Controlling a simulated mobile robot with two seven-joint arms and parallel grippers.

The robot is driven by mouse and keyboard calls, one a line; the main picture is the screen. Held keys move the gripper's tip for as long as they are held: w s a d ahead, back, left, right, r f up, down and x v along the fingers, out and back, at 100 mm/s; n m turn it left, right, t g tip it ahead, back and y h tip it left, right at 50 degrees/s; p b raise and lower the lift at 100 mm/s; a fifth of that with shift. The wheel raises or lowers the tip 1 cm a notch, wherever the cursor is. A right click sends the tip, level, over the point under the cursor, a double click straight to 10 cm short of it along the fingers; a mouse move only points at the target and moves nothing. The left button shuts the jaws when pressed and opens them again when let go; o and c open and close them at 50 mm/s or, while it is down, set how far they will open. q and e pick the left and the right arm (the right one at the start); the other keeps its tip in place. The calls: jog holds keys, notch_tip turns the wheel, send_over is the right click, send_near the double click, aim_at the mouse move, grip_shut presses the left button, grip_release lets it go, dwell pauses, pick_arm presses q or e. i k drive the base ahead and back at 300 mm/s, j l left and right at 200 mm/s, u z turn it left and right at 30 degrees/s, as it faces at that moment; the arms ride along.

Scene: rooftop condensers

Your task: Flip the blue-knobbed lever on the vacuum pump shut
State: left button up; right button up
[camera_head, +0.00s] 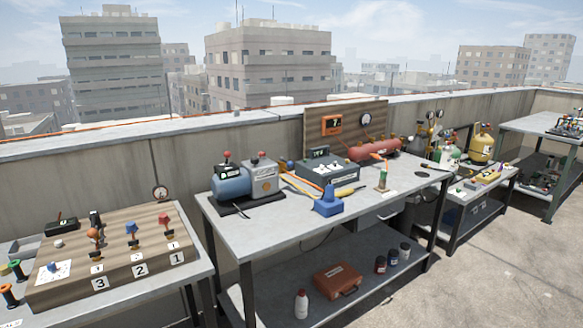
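The vacuum pump (232,184), a blue cylinder joined to a grey box, stands on a dark base at the left end of the middle table. Two small red-topped fittings rise from its top. A small blue spot (290,165) shows just right of the pump, beside orange parts. I cannot tell whether it is the lever's knob, nor how the lever is set. Neither of my grippers is in view.
On the middle table (225,219) are a dark case (327,171), a blue tool (328,202) and a red tank (374,149). A wooden board (60,284) with numbered valves, one blue-handled (131,229), is on the left table. Concrete floor (505,240) is clear at right.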

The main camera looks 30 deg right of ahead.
aim_at(290, 164)
jog(key=z, duration=0.5)
jog(key=i+l+z, duration=0.15)
jog(key=z, duration=0.2)
jog(key=i+z, duration=0.7)
jog(key=i+j+z, duration=0.1)
jog(key=i, duration=0.6)
